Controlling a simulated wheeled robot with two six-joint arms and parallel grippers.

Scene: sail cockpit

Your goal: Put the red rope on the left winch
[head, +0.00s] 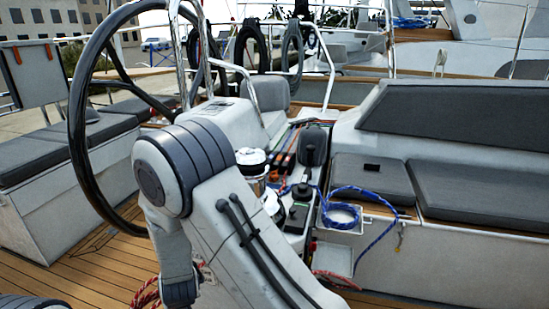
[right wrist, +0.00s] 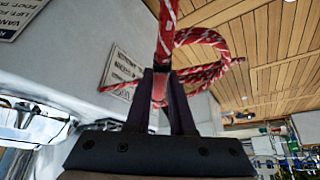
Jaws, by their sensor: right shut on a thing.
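The red rope (right wrist: 167,32), red with white flecks, is pinched between the dark fingers of my right gripper (right wrist: 162,85) in the right wrist view. A loop of it bends to the right beyond the fingertips. Red rope also shows at the bottom left of the head view (head: 146,293), partly behind my arm. Two chrome winches with white tops stand in the middle of the head view, one farther back (head: 251,160) and one nearer (head: 272,205), partly covered by my arm. I cannot tell which is the left winch. Neither gripper shows in the head view.
A black steering wheel (head: 78,120) stands at the left. A blue rope (head: 343,212) lies coiled in a white holder right of the winches. Grey cushioned seats (head: 470,195) fill the right side. Wooden deck (head: 75,270) shows at the bottom left. Printed labels (right wrist: 122,72) are on a pale wall.

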